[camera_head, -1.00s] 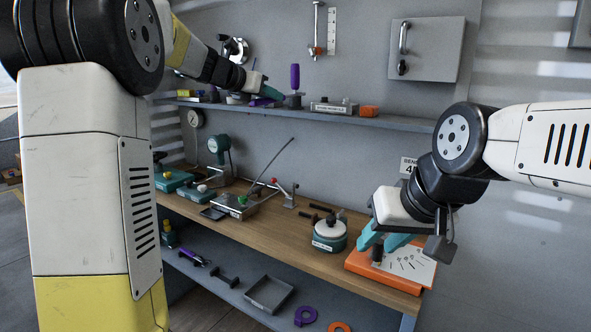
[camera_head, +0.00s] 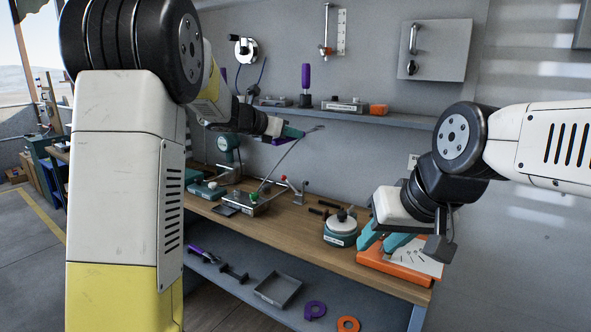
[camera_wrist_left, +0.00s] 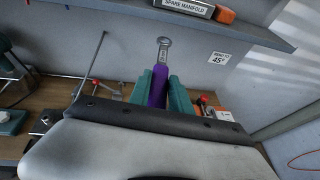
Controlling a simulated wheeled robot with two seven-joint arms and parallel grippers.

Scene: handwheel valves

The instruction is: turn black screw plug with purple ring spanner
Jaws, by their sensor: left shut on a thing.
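The purple ring spanner (camera_wrist_left: 158,88) stands out between the teal fingers of my left gripper (camera_wrist_left: 160,92) in the left wrist view. Its grey ring end (camera_wrist_left: 164,41) points away from the gripper and is free. In the head view my left gripper (camera_head: 283,131) is shut on the spanner above the bench, in front of the wall; the ring end (camera_head: 315,128) points right. My right gripper (camera_head: 382,241) is open over the orange-based white panel (camera_head: 415,262), its teal fingers apart. I cannot make out for certain which part is the black screw plug.
The wooden bench (camera_head: 295,234) carries a teal round housing (camera_head: 341,232) and a grey plate with a green knob (camera_head: 252,200). The wall shelf (camera_head: 385,119) runs behind. A grey tray (camera_head: 278,290) and purple ring (camera_head: 315,309) lie on the lower shelf.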

